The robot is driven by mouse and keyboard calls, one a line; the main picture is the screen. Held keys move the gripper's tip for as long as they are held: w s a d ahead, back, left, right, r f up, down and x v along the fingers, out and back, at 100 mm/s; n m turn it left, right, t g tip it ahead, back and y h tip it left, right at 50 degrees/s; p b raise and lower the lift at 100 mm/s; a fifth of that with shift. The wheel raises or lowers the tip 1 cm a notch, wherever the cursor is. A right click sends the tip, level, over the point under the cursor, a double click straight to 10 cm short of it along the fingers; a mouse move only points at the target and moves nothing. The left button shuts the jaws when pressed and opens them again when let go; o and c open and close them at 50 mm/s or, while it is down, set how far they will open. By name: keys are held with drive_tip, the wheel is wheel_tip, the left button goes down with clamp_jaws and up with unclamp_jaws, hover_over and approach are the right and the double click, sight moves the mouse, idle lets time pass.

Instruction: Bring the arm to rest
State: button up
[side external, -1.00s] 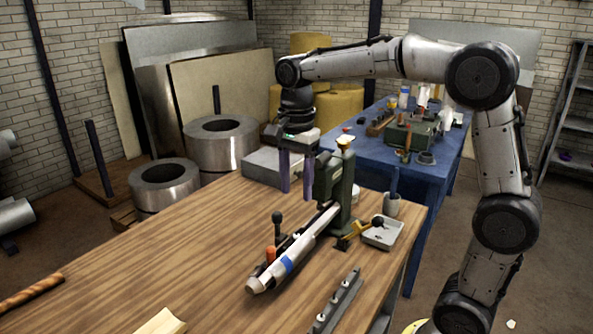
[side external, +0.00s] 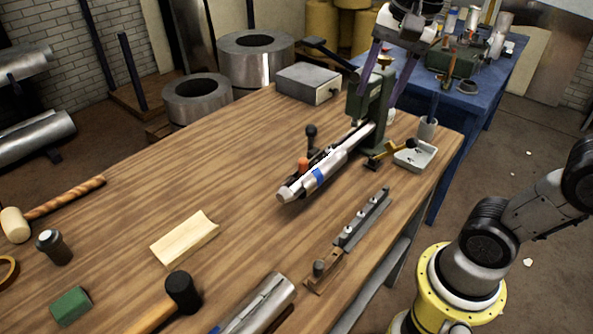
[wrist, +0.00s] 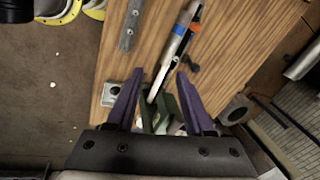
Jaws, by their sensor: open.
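My gripper (side external: 376,96) is at the top right of the side view, its two purple fingers spread apart above the green press (side external: 367,101) at the far end of the wooden bench. In that view the fingers overlap the press; I cannot tell the exact gap. In the wrist view my gripper (wrist: 160,74) is open with nothing held between the fingers. A metal pipe with a blue band (side external: 320,176) lies in the press fixture, and it also shows beyond the fingers in the wrist view (wrist: 178,45).
A grey box (side external: 307,84), a small tray (side external: 415,156) and a cup (side external: 427,128) stand near the press. The bench's left middle is clear. A blue table (side external: 480,95) stands behind.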

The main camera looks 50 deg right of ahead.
drive_tip(key=s+a+f+n+t, duration=0.1)
drive_tip(key=s+f+n+t, duration=0.2)
drive_tip(key=s+f+n, duration=0.5)
drive_tip(key=f+n, duration=0.1)
drive_tip(key=n, duration=0.5)
drive_tip(key=shift+s+f+n, duration=0.25)
drive_tip(key=shift+f+n, duration=0.05)
drive_tip(key=shift+f, duration=0.1)
